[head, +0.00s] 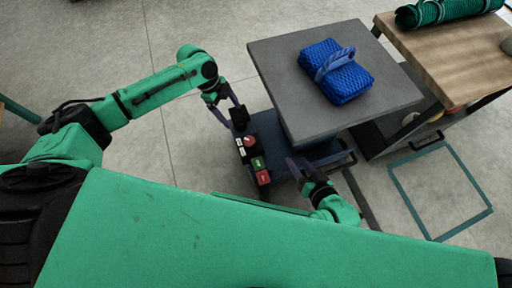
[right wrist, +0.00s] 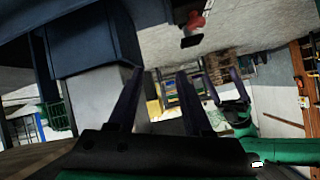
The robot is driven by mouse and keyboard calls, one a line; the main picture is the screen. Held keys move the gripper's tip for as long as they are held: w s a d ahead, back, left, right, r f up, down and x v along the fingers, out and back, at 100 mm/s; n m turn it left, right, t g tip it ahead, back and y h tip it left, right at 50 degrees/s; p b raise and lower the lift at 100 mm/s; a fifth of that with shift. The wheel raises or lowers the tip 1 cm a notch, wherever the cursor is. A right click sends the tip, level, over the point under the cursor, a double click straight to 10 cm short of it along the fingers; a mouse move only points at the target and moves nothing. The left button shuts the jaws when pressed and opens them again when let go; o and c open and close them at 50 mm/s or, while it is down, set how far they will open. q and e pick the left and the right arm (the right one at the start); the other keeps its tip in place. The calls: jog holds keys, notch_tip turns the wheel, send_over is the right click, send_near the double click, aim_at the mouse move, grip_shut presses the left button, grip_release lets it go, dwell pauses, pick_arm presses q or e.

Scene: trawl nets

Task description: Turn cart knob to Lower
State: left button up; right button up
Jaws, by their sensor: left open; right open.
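The cart (head: 277,66) has a grey top and a dark blue lower body. Its control panel (head: 242,155) stands at the near left side, with small red, white and green parts. The knob seems to be the red round part (head: 250,141) near the panel's upper end; its setting is too small to read. A red piece (right wrist: 194,22) also shows at the top of the right wrist view. My left gripper (head: 228,116) is open and empty, just beyond the panel. My right gripper (head: 301,167) is open and empty, right of the panel beside the cart body.
A blue folded net (head: 345,82) lies on the cart top. A wood-topped workbench (head: 440,60) with a green net roll (head: 445,12) stands at the right. A teal square outline (head: 440,190) marks the floor. The floor left of the cart is clear.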

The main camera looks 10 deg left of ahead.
aim_at(249, 140)
pick_arm(q)
jog(key=b+x, duration=0.1)
jog(key=x, duration=0.3)
jog(key=b+x, duration=0.2)
jog(key=x, duration=0.3)
jog(key=s+b+x, duration=0.1)
jog(key=b+x, duration=0.1)
jog(key=x, duration=0.3)
jog(key=shift+d+f, duration=0.15)
jog(key=shift+d, duration=0.1)
pick_arm(e)
jog(key=f, duration=0.2)
jog(key=f+t, duration=0.1)
jog(key=f, duration=0.1)
jog(key=f+m+t, duration=0.1)
jog(key=shift+s+a+f, duration=0.1)
jog(key=shift+a+f, duration=0.3)
pick_arm(q)
jog(key=c, duration=1.4)
